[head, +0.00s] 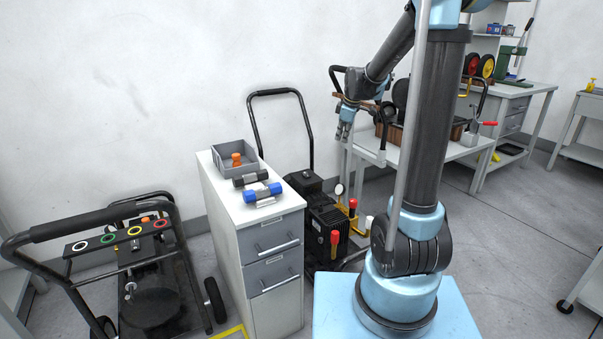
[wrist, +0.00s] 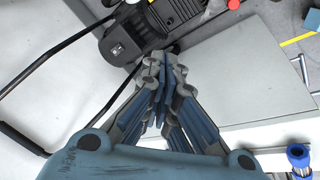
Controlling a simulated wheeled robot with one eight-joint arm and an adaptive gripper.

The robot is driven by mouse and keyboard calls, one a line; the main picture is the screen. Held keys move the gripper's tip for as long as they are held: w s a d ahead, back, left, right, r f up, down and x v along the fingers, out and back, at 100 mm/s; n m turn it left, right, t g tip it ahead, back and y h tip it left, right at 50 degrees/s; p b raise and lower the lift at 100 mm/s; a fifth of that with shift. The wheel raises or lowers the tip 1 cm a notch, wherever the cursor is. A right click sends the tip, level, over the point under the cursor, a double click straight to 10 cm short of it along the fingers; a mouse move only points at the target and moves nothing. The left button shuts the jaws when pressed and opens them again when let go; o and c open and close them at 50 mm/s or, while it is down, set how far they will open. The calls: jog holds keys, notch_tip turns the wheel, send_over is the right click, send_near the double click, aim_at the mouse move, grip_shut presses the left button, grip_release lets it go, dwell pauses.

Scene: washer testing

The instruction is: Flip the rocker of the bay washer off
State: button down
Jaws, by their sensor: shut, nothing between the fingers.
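Two wheeled machines that look like pressure washers show in the head view. One, with a black frame, a tall loop handle and an engine block (head: 325,220), stands behind and right of the cabinet. The other (head: 150,295), with a rack of coloured rings, stands at the lower left. My gripper (head: 343,132) is shut and empty, in the air above and right of the first machine. In the wrist view, my gripper (wrist: 164,68) overlaps the edge of a black engine (wrist: 145,32); contact cannot be told.
A cabinet (head: 237,210) bears a grey tray (head: 224,147) and blue and black cylinders. Red-knobbed levers (head: 334,238) stand up by the first machine. A bench (head: 420,148) with a brown crate is behind my arm. A yellow floor line (head: 230,332) shows at the lower left.

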jog(key=w+a+f+n, duration=0.3)
jog(key=w+a+f, duration=0.2)
jog(key=w, duration=0.3)
jog(key=w+a+f+n+y, duration=0.1)
jog(key=w+a+f+n, duration=0.2)
jog(key=w+f, duration=0.4)
jog(key=w+a+f+n, duration=0.4)
jog(key=w+a+f, duration=0.2)
jog(key=w, duration=0.3)
jog(key=shift+w+a+f+t, duration=0.25)
jog(key=shift+a+f+t, duration=0.1)
jog(key=shift+t, duration=0.05)
jog(key=shift+f, duration=0.1)
send_near(306, 175)
jog(key=w+a+f, duration=0.2)
jog(key=a+f, duration=0.1)
jog(key=w+a+f, duration=0.1)
jog(key=f, duration=0.1)
jog(key=shift+a+f, duration=0.1)
jog(key=shift+a, duration=0.25)
jog(key=shift+w, duration=0.1)
